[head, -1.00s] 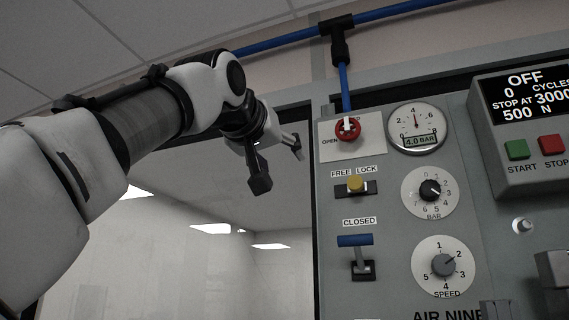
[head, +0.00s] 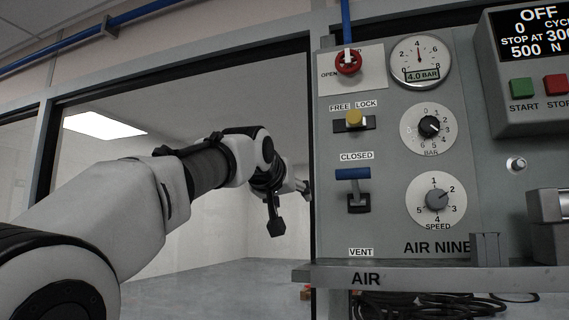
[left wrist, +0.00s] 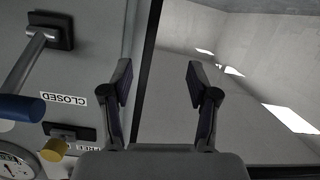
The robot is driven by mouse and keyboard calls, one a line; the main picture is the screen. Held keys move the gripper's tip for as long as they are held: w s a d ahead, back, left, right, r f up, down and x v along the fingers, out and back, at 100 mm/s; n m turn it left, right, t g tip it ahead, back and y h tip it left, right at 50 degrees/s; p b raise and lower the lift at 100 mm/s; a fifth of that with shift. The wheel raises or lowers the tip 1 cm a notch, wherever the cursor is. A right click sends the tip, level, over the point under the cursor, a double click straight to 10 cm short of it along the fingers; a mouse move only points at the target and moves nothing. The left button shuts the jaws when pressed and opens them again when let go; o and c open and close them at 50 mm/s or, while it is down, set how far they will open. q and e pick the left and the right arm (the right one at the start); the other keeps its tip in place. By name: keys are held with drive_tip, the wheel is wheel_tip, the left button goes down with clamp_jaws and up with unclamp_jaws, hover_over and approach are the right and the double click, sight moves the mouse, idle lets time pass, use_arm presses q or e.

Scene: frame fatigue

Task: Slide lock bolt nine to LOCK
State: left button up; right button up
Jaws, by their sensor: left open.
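The lock bolt is a yellow knob (head: 354,119) in a dark slot under the FREE and LOCK labels on the grey panel. It appears near the middle of the slot, and I cannot tell exactly which end it is nearer. It also shows at the lower left of the left wrist view (left wrist: 54,150). My left gripper (head: 290,207) is open and empty, left of the panel's edge and lower than the bolt in the head view. In the left wrist view its open fingers (left wrist: 160,78) are right of the bolt, apart from it. My right gripper is not in view.
A blue-handled lever (head: 353,175) marked CLOSED sits just below the bolt. A red valve knob (head: 348,62) is above it. Dials (head: 429,128) are to the right, and a ledge (head: 430,275) marked AIR juts out below. Open space lies left of the panel.

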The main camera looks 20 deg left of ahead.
use_arm(q)
drive_tip(key=w+f+g, duration=0.1)
drive_tip(key=w+f, duration=0.2)
drive_tip(key=f, duration=0.4)
drive_tip(key=w+a+f+g, duration=0.1)
drive_tip(key=w+f, duration=0.2)
drive_tip(key=f, duration=0.4)
drive_tip(key=shift+w+a+f+p, duration=0.15)
drive_tip(key=shift+w+a+p, duration=0.15)
drive_tip(key=shift+p, duration=0.1)
